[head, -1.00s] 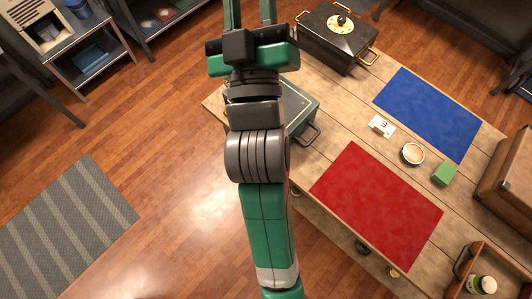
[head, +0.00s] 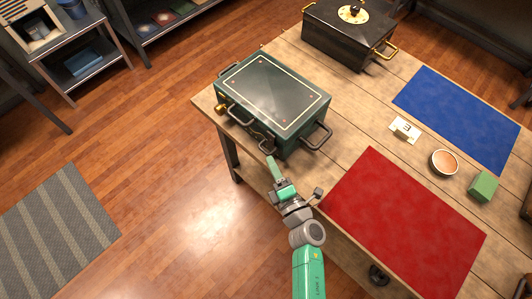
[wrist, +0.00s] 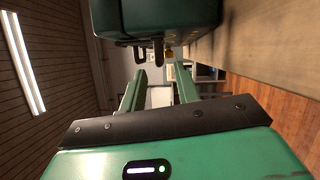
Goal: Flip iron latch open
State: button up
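A dark green metal chest (head: 275,92) with a pale border line on its lid stands at the table's left corner, lid closed. On its front face are a brass piece (head: 221,108), a dark loop (head: 238,114) and another dark iron piece (head: 266,143) near my gripper; I cannot tell which is the latch. My gripper (head: 272,162) is low in front of that face. In the wrist view its two green fingers (wrist: 160,80) are apart, with nothing between them. The chest's underside edge (wrist: 155,22) and dark loops (wrist: 147,52) show above the fingertips, apart from them.
On the table (head: 350,140) are a black box with brass handles (head: 345,38), a blue mat (head: 460,110), a red mat (head: 400,225), a white card (head: 405,130), a bowl (head: 444,162) and a green block (head: 482,187).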

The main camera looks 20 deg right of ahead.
aim_at(266, 152)
jog(key=w, duration=0.5)
jog(key=shift+w+r+b, duration=0.1)
jog(key=shift+r+b, duration=0.05)
jog(key=shift+b, duration=0.25)
grip_shut()
jog(key=shift+r, duration=0.15)
